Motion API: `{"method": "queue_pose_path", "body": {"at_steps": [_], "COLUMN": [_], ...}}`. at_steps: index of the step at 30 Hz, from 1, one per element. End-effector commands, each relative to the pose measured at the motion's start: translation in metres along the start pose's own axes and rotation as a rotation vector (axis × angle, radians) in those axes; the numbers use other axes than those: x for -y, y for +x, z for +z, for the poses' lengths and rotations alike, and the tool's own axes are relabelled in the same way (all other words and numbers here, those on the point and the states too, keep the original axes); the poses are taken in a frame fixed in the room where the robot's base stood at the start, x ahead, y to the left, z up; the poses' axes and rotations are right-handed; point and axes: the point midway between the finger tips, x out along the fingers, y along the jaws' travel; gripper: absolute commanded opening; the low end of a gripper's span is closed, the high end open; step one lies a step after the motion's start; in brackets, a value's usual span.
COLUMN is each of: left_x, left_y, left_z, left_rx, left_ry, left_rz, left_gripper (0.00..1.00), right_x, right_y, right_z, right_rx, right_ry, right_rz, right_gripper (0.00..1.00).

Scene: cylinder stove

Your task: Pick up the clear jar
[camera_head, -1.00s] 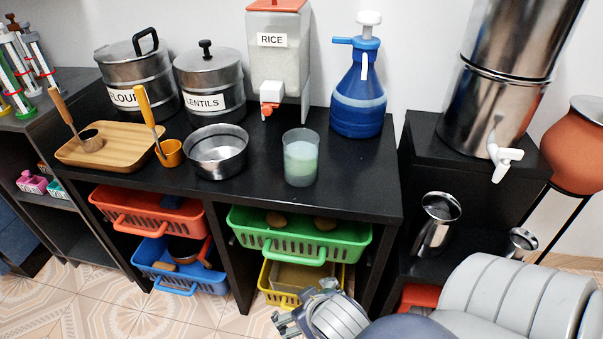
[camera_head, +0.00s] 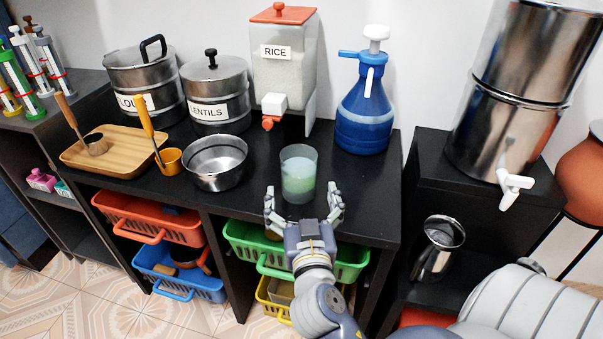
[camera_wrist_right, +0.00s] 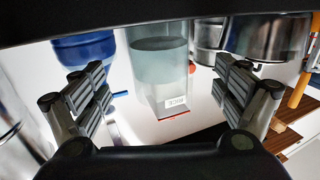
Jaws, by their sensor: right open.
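The clear jar (camera_head: 298,174) stands upright near the front edge of the black counter, with pale green contents in its lower part. My right gripper (camera_head: 303,202) is open and empty, just in front of the jar, its two fingers spread to either side and pointing toward it. In the right wrist view, which looks upside down, the jar (camera_wrist_right: 158,62) appears between the spread fingers of the right gripper (camera_wrist_right: 160,82). I see no finger touching the jar. My left gripper is not in view.
A metal bowl (camera_head: 215,163) stands left of the jar, and a blue jug (camera_head: 364,120) stands behind right. The rice dispenser (camera_head: 283,70) is behind it. A green basket (camera_head: 245,248) sits below. Black counter (camera_head: 365,205) is bare right of the jar.

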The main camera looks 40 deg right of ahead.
Motion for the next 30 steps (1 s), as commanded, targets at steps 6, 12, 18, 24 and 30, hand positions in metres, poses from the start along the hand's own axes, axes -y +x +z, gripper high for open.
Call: {"method": "queue_pose_path", "body": {"at_steps": [6, 12, 18, 24, 30], "left_x": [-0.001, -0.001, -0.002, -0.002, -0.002], "left_y": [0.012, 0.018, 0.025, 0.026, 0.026], "left_z": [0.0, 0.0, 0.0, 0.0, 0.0], "left_rx": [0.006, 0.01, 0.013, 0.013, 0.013], "left_ry": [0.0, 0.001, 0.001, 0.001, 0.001], "left_rz": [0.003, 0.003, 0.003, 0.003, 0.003], "left_gripper": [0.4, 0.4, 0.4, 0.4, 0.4], "right_x": [-0.001, 0.002, 0.002, 0.002, 0.002], "right_y": [0.019, 0.045, 0.068, 0.07, 0.07], "right_z": [0.0, 0.004, 0.006, 0.007, 0.007], "right_rx": [0.001, -0.002, 0.002, 0.004, 0.004], "right_ry": [-0.003, -0.006, -0.004, -0.003, -0.003], "right_rz": [0.003, 0.003, 0.004, 0.004, 0.004], "right_gripper": [0.91, 0.91, 0.91, 0.91, 0.62]}}
